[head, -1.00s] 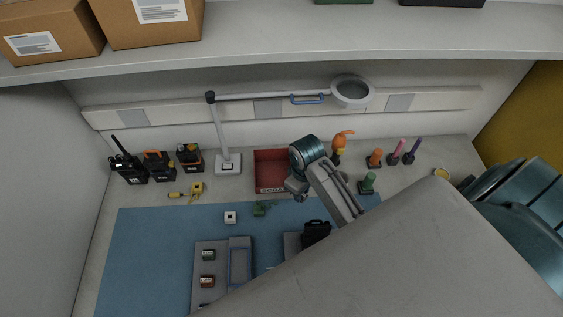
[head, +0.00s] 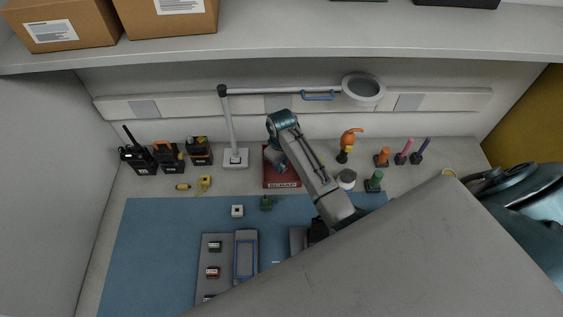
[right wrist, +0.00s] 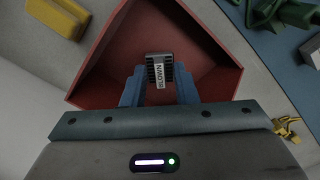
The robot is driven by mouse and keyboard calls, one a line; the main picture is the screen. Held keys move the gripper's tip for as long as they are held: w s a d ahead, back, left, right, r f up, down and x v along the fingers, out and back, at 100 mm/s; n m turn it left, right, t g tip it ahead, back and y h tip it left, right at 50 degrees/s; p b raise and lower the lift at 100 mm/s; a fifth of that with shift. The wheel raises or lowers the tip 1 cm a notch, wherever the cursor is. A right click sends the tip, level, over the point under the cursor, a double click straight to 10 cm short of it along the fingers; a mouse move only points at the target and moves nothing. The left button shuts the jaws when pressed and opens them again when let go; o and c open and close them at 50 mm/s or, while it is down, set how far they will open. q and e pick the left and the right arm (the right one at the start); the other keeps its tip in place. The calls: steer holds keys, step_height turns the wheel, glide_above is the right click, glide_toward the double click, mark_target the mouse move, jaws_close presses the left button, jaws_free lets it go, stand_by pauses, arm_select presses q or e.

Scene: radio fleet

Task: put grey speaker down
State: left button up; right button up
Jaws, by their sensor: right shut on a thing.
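The grey speaker (right wrist: 158,67), with dark slots and a label reading BLOWN, is between the blue fingertips of my right gripper (right wrist: 159,82) in the right wrist view. The gripper is shut on it. The red scrap bin (right wrist: 105,62) surrounds the speaker in that view, and its floor shows behind it. Whether the speaker touches the floor I cannot tell. My left gripper is not in view.
Several radios (head: 168,157) stand at the back left, beside a lamp base (head: 236,158). Orange, pink and purple tools (head: 383,157) stand to the right. A blue mat (head: 160,250) in front holds a grey fixture (head: 216,237). The shelf (head: 300,40) is above.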

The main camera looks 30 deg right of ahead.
mark_target(282, 165)
steer(key=shift+f, duration=0.35)
steer(key=shift+f, duration=0.35)
steer(key=o, duration=0.9)
steer(key=shift+o, duration=0.2)
step_height(282, 165, up, 13)
steer(key=shift+r, duration=0.15)
